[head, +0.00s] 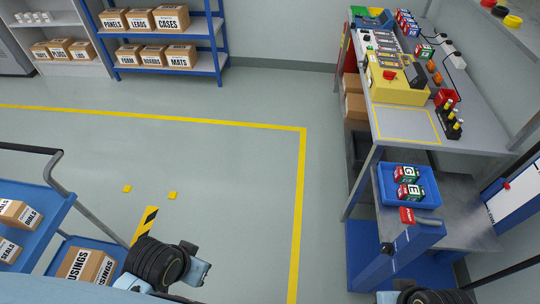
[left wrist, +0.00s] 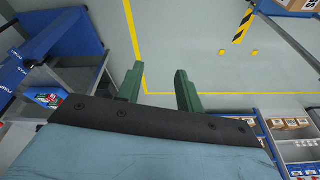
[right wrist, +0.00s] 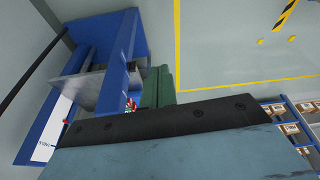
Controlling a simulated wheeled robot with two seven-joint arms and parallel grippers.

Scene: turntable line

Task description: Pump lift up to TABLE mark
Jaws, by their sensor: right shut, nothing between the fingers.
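The pump lift shows in the head view as a blue mast (head: 400,250) with a red part (head: 407,215) near its top, at the lower right. Its grey platform (head: 460,215) is below the level of the workbench top (head: 480,140). A blue tray (head: 437,203) with red, white and green boxes (head: 405,174) is on the platform. My left gripper (left wrist: 158,85) is open and empty.
The workbench carries a yellow machine (head: 400,88) and a bare yellow-outlined area (head: 405,123). A blue cart (head: 30,195) with cartons stands at the left. Blue shelving (head: 165,42) is at the back. Open floor with a yellow line (head: 300,190) lies between.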

